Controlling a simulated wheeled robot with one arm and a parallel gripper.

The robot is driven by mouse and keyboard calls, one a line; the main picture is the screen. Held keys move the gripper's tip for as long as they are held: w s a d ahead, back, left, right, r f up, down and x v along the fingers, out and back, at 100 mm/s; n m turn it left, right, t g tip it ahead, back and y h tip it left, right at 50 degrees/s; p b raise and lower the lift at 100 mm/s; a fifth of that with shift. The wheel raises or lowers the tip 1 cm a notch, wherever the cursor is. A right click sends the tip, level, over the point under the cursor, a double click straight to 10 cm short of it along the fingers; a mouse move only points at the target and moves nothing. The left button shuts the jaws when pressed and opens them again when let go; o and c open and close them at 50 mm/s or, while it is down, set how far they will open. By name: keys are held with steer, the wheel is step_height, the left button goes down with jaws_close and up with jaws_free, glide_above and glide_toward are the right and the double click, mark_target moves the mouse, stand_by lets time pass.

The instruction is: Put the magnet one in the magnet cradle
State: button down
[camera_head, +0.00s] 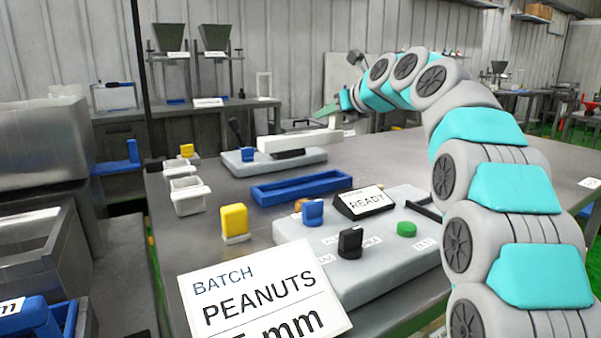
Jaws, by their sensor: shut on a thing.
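My gripper (338,112) is at the far end of my arm, over the back of the steel table. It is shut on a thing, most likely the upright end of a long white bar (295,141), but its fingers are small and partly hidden. The bar, perhaps magnet one, lies level above a dark block on a grey base (272,160). I cannot tell whether it touches the block. A long, shallow blue tray (300,186), possibly the magnet cradle, sits nearer on the table and looks empty. No readable label confirms either name.
A grey control panel (365,290) with knobs, a green button and a READY display (364,202) stands in front. A yellow block (234,222) and white containers (190,198) are left of the tray. A PEANUTS sign (262,300) fills the foreground.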

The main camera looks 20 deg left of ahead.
steer(key=shift+d+f+b, duration=0.1)
steer(key=shift+f+b, duration=0.85)
steer(key=shift+f, duration=3.85)
steer(key=c, duration=0.6)
jaws_free()
steer(key=shift+f, duration=0.1)
steer(key=shift+s, duration=0.15)
steer(key=v, duration=1.2)
